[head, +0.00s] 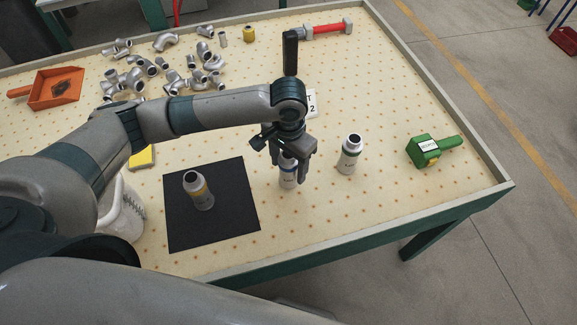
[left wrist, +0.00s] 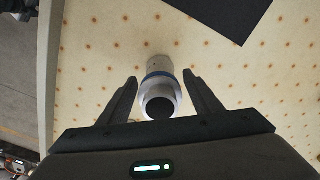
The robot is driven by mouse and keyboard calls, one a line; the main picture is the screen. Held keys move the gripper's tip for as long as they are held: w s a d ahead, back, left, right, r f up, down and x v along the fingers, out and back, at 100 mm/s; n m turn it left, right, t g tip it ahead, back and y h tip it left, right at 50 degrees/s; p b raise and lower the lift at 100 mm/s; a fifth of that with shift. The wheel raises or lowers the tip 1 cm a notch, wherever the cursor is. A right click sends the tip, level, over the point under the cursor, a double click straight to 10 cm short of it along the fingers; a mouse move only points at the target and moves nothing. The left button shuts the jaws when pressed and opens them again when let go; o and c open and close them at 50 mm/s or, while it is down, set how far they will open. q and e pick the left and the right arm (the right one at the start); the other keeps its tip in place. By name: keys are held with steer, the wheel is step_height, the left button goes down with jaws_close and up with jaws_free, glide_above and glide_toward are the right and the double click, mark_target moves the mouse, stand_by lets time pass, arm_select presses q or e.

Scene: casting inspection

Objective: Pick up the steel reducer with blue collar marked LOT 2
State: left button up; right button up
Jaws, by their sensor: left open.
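The steel reducer with a blue collar (head: 288,177) stands upright on the dotted table, right of the black mat. My left gripper (head: 290,158) points down over it, open, and hides part of its top. In the left wrist view the reducer (left wrist: 159,92) shows its dark round mouth and blue band between the two spread fingers of the gripper (left wrist: 160,78). No finger clearly touches it. Its lot marking is too small to read. A white card (head: 312,104), partly hidden by my arm, shows a "2". My right gripper is out of view.
A reducer with a yellow collar (head: 198,191) stands on the black mat (head: 238,215). Another reducer (head: 350,154) stands to the right, near a green tool (head: 432,149). Several loose fittings, an orange scoop (head: 56,88) and a red tool (head: 325,29) lie farther back. The front right is clear.

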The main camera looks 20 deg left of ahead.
arm_select(q)
steer(key=shift+f, duration=1.1)
steer(key=shift+r, duration=0.1)
steer(key=c, duration=1.5)
steer(key=shift+o, duration=0.2)
